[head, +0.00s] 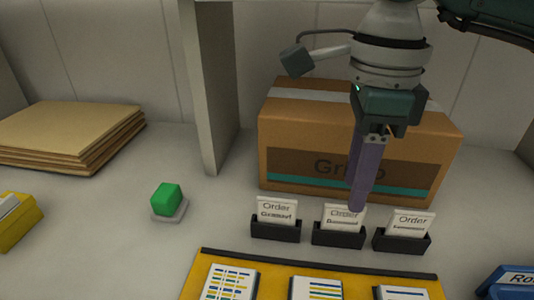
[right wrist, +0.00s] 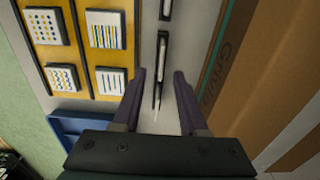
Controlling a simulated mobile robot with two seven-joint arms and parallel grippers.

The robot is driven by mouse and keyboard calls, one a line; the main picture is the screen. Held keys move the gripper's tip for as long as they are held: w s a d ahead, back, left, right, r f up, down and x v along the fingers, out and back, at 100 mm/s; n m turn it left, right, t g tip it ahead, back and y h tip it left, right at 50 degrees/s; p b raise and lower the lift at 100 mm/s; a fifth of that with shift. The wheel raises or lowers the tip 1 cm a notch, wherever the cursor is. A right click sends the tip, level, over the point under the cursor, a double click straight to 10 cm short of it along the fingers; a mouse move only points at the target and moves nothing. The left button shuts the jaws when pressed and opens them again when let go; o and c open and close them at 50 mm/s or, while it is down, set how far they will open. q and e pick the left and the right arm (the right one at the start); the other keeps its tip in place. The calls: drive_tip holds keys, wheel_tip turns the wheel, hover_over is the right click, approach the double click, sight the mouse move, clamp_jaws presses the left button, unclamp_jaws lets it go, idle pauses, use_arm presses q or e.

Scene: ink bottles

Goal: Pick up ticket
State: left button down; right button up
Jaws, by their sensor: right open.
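In the right wrist view the right gripper (right wrist: 160,73) is open and empty, with one finger on each side of the line of holders. The holders show there from above as narrow dark slots with thin white edges. My left gripper is not in view.
A cardboard box (head: 290,130) stands close behind the tickets. A yellow board (head: 270,268) with printed cards lies in front. A blue tray (head: 487,287) is at the lower right. A green block (head: 166,198) sits to the left, with clear table around it.

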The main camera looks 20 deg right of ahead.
sight(345, 210)
wheel_tip(345, 210, down, 6)
drive_tip(key=shift+w+a, duration=0.15)
clamp_jaws()
idle(0.4)
